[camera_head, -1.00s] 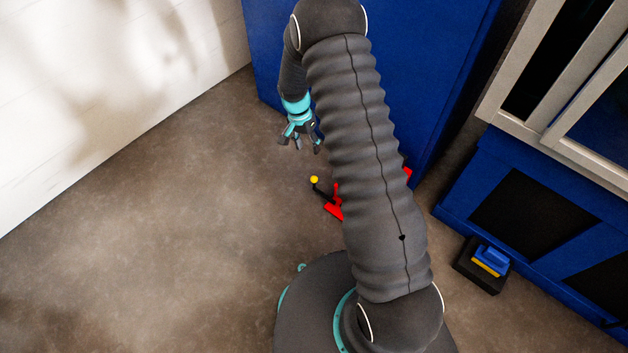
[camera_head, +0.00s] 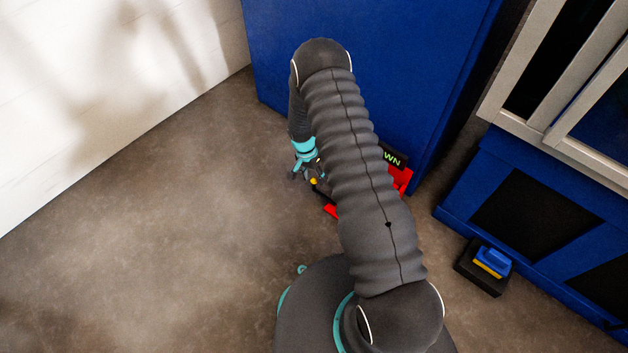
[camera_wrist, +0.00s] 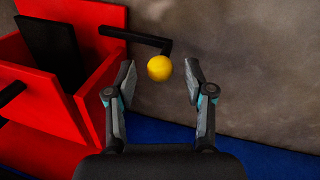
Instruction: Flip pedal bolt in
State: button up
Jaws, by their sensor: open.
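A red pedal housing (camera_wrist: 45,95) fills the left of the wrist view, with a black pedal plate (camera_wrist: 48,50) inside it. A black bolt lever (camera_wrist: 135,37) sticks out of its side and bends toward a yellow ball knob (camera_wrist: 159,68). My gripper (camera_wrist: 160,75) is open, with one finger on each side of the yellow knob and a gap at both sides. In the head view my gripper (camera_head: 308,175) is low by the floor, at the yellow knob (camera_head: 313,181). My arm hides much of the red housing (camera_head: 402,178) there.
A tall blue cabinet (camera_head: 400,60) stands behind the pedal. A blue bench (camera_head: 470,190) with a light-framed window is at the right. A black pedal with blue and yellow parts (camera_head: 486,264) lies on the floor before it. Brown floor (camera_head: 170,220) at the left is clear.

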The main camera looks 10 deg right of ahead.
jog(key=shift+s+d+f, duration=0.1)
jog(key=shift+d+f, duration=0.05)
jog(key=shift+f, duration=0.85)
